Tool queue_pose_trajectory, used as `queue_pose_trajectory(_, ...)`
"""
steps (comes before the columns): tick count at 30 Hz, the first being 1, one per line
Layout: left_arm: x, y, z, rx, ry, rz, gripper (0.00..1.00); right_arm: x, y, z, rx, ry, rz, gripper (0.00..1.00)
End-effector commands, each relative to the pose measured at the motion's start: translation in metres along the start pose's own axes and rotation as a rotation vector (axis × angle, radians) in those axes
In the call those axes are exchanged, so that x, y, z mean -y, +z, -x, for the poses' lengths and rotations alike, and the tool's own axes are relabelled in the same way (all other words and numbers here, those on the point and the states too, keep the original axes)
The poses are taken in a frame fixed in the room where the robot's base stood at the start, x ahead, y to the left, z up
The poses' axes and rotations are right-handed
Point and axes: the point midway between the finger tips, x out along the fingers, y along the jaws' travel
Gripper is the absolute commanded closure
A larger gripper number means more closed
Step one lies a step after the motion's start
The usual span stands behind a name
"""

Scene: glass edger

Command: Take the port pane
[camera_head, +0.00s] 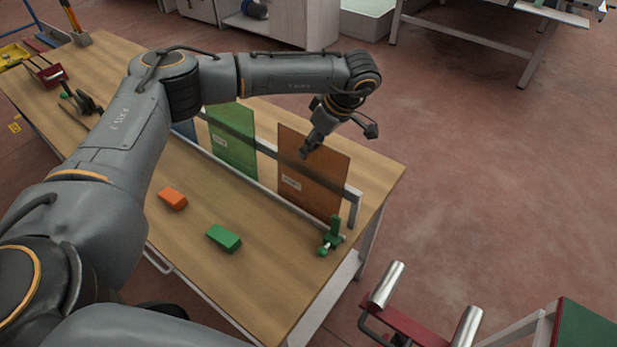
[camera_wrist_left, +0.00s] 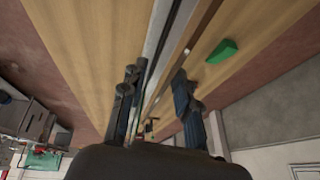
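A brown-orange pane (camera_head: 318,172) with a small white label stands upright in the rack at the right end of the bench. The label is too small to read surely. A green pane (camera_head: 232,142) and a partly hidden blue pane (camera_head: 186,128) stand farther left. My left gripper (camera_head: 312,148) is at the brown-orange pane's upper part, overlapping it in the head view. In the left wrist view the left gripper's fingers (camera_wrist_left: 156,108) are spread apart, with a thin brown edge (camera_wrist_left: 190,50) running between them; contact cannot be told. My right gripper is not in view.
The wooden bench (camera_head: 270,262) carries an orange block (camera_head: 173,199), a green block (camera_head: 223,238) and a green clamp (camera_head: 331,235). A red stand with metal rollers (camera_head: 386,285) is at lower right.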

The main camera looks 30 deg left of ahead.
Motion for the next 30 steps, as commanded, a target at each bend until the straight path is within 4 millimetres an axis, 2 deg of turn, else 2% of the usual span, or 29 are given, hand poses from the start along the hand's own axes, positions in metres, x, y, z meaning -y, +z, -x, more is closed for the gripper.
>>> queue_pose_trajectory(22,-0.0006,0.0020,-0.0040,0.000,0.000,0.000,0.69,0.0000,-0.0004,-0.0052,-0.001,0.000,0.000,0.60)
queue_pose_trajectory(23,-0.0006,0.0020,-0.0040,0.000,0.000,0.000,0.71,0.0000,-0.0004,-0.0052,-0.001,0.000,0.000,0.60)
queue_pose_trajectory(27,-0.0006,0.0020,-0.0040,0.000,0.000,0.000,0.99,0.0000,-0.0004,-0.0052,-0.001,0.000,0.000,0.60)
queue_pose_trajectory(30,-0.0006,0.0020,-0.0040,0.000,0.000,0.000,1.00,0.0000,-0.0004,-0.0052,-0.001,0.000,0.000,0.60)
